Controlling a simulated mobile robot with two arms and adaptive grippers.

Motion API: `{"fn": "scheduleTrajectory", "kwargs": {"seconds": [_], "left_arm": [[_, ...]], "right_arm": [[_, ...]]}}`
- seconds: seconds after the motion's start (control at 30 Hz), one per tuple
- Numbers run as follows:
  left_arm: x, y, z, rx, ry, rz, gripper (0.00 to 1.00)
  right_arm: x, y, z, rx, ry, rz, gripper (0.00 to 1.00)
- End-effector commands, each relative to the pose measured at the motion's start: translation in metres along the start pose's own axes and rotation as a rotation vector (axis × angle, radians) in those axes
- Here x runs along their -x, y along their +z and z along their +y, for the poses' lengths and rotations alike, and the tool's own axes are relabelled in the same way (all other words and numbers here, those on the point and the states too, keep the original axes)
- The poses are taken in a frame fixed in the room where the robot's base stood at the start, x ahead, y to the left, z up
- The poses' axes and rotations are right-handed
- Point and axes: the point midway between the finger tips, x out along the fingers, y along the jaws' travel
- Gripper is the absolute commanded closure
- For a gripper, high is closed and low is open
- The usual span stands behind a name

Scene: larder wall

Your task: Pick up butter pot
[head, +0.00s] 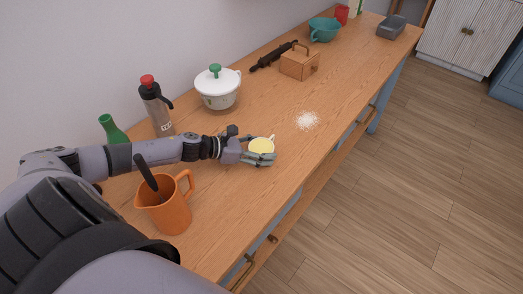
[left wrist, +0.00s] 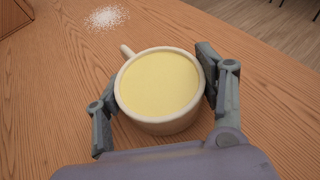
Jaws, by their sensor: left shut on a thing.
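The butter pot (head: 261,146) is a small cream pot with a side handle, filled with pale yellow butter. It is on or just above the wooden counter; I cannot tell which. My left gripper (head: 259,152) is shut on it, with a finger on each side. In the left wrist view the butter pot (left wrist: 158,88) stands upright between the fingers of the left gripper (left wrist: 158,98), its handle pointing to the upper left. My right gripper is not in view.
On the counter (head: 220,235), an orange jug (head: 165,208) stands in front of my left arm. A green bottle (head: 112,130), a flask (head: 156,108) and a white lidded pot (head: 217,90) stand behind. A white spill (head: 307,120), a wooden box (head: 300,64) and a teal bowl (head: 324,30) lie farther along.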

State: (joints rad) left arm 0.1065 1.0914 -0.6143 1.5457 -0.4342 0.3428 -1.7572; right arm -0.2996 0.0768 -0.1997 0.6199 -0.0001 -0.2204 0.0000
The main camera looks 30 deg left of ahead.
Motion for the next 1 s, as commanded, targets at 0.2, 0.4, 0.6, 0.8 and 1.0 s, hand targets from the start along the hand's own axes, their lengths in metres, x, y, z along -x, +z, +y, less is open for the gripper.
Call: {"fn": "scheduleTrajectory", "kwargs": {"seconds": [0.2, 0.4, 0.6, 0.8, 1.0], "left_arm": [[0.0, 0.0, 0.0, 0.0, 0.0, 0.0, 0.69], [0.0, 0.001, 0.0, 0.0, 0.0, -0.002, 0.77], [0.001, 0.003, 0.0, -0.001, 0.0, -0.001, 0.77], [0.007, 0.018, 0.0, -0.004, -0.001, -0.002, 0.77], [0.024, 0.058, -0.002, -0.01, 0.0, -0.001, 0.77]], "right_arm": [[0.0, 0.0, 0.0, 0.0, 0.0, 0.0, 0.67], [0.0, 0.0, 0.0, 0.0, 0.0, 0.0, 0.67], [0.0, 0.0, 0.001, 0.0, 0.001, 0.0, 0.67], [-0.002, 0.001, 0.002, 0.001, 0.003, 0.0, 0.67], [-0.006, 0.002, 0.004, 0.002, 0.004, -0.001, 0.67]]}}
